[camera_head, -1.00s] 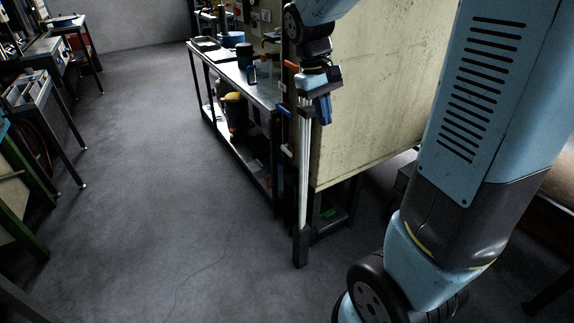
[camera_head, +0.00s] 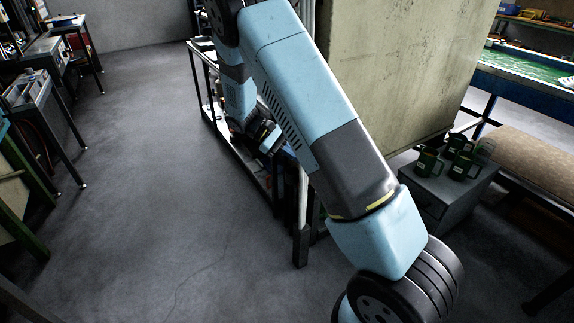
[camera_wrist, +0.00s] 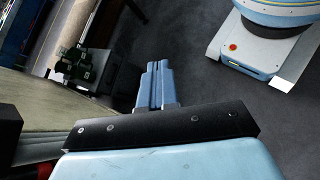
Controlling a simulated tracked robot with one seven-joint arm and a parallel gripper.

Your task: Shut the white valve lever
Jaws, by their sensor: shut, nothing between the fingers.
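I cannot make out the white valve lever in either view now. In the head view my arm covers much of the post (camera_head: 300,235) and the side of the pale cabinet. My gripper (camera_head: 284,147) is low beside the workbench, to the left of the post, and its tips are partly hidden by my arm. In the wrist view my gripper (camera_wrist: 154,75) shows its blue fingers together, with nothing between them. A red part (camera_wrist: 40,168) shows at the lower left of the wrist view, and I cannot tell what it is.
The pale cabinet (camera_head: 400,70) stands right of the post. A grey drawer unit (camera_head: 455,195) with several dark green mugs (camera_head: 460,165) is at the right, near a padded bench (camera_head: 530,160). The grey floor (camera_head: 150,170) at left is open. Worktables line the far left.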

